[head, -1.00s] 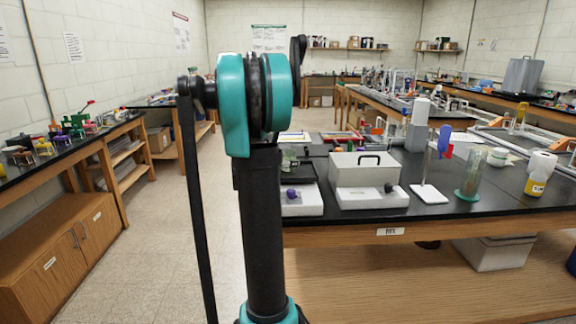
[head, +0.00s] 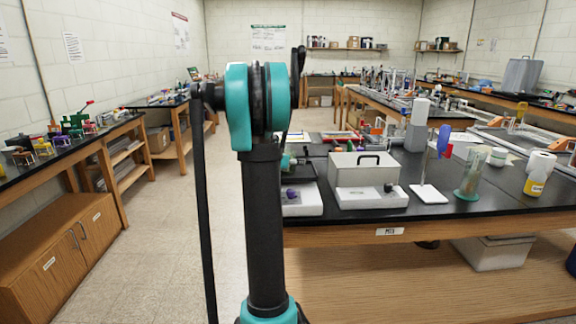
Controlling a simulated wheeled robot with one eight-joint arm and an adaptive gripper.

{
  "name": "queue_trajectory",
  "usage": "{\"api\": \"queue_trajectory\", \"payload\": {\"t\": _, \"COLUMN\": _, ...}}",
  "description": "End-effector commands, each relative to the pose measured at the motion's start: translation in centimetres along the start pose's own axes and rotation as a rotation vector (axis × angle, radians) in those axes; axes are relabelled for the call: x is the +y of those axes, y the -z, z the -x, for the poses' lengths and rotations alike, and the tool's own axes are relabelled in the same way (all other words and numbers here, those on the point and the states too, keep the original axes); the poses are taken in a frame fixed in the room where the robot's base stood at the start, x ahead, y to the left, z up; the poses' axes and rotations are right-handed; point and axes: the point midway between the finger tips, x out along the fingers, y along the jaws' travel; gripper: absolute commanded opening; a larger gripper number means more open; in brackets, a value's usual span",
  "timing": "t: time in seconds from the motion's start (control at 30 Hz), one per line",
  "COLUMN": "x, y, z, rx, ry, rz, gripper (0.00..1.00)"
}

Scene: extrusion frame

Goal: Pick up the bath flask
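I cannot make out a bath flask for certain. Two bath-like units stand at the near left end of the black bench. One is a grey box (head: 357,170) with a black handle on its lid and a white base with a dark knob. The other, left of it, has a white base (head: 305,203) and a dark upper part, and is partly hidden behind my arm. A small teal and dark part, seemingly the end of my arm with my gripper (head: 305,158), shows above that left unit. Its fingers are too small and covered to read.
A tall grey dispenser (head: 417,126) stands behind. The floor aisle (head: 160,240) on the left is clear.

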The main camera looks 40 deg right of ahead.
Motion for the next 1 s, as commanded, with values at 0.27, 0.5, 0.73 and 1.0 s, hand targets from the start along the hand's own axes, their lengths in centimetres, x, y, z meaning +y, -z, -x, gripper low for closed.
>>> {"api": "queue_trajectory", "payload": {"t": 0.27, "x": 0.01, "y": 0.00, "z": 0.03, "rx": 0.000, "ry": 0.000, "rz": 0.000, "gripper": 0.24}}
{"api": "queue_trajectory", "payload": {"t": 0.5, "x": 0.00, "y": 0.00, "z": 0.03, "rx": 0.000, "ry": 0.000, "rz": 0.000, "gripper": 0.15}}
{"api": "queue_trajectory", "payload": {"t": 0.73, "x": 0.01, "y": -0.01, "z": 0.04, "rx": 0.000, "ry": 0.000, "rz": 0.000, "gripper": 0.09}}
{"api": "queue_trajectory", "payload": {"t": 1.0, "x": 0.00, "y": -0.47, "z": 0.21, "rx": 0.000, "ry": 0.000, "rz": 0.000, "gripper": 0.08}}
